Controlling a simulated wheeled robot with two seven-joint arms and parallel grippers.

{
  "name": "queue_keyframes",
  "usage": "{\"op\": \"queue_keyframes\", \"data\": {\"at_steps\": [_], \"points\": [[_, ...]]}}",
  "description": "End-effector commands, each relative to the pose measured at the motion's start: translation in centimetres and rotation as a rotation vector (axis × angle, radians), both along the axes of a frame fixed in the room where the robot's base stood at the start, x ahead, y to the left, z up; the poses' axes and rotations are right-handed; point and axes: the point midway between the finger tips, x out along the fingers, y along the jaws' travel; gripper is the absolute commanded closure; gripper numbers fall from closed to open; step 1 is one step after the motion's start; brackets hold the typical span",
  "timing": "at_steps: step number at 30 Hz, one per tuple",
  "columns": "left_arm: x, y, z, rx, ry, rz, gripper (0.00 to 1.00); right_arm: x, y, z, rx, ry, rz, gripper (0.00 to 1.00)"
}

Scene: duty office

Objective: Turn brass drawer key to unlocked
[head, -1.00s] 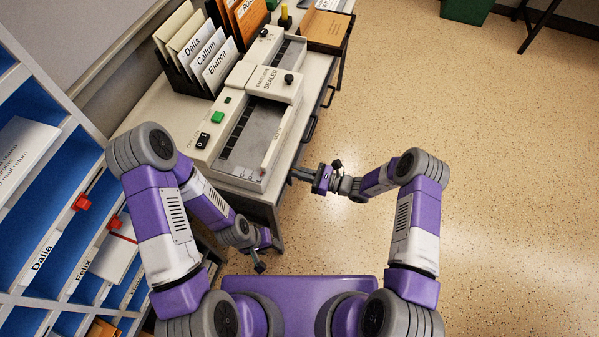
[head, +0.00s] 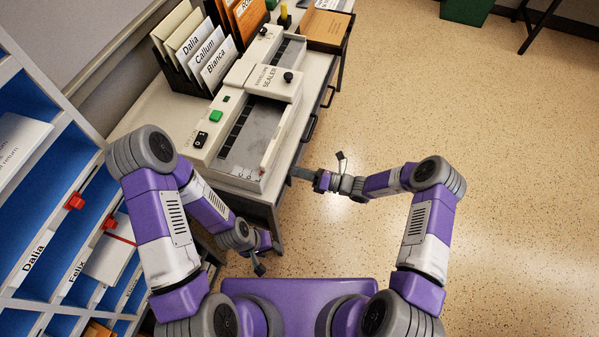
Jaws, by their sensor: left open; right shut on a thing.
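My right gripper (head: 297,172) is at the drawer side of the desk, with its fingers pointing left at the desk front. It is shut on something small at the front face. The brass drawer key cannot be made out; it is hidden at the fingertips, where the gripper is closed. The lock and the key's angle are also hidden. My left gripper (head: 268,247) is open and empty, low beside the near end of the desk, apart from the key.
An envelope sealer (head: 225,150) fills the near part of the desk (head: 150,115). Drawer handles (head: 310,128) stick out along the desk's right side. A file rack with name cards (head: 207,60) stands behind. Blue mail slots (head: 50,215) are at left. The floor at right is clear.

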Motion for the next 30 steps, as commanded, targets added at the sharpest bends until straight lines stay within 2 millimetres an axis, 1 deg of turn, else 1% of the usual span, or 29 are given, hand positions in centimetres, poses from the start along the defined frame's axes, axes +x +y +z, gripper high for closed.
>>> {"op": "queue_keyframes", "data": {"at_steps": [6,15,24,30], "points": [[0.00,0.00,-0.17,0.000,0.000,0.000,0.57,0.03,0.16,0.01,0.066,0.195,0.002,1.00],[0.00,0.01,-0.27,0.000,0.000,0.000,0.57,0.04,0.16,-0.03,0.148,0.443,0.003,1.00],[0.01,0.00,-0.31,0.000,0.000,0.000,0.57,0.04,0.18,-0.08,0.200,0.609,0.004,1.00],[0.01,0.00,-0.33,0.000,0.000,0.000,0.57,0.02,0.19,-0.10,0.218,0.662,0.004,1.00]]}}
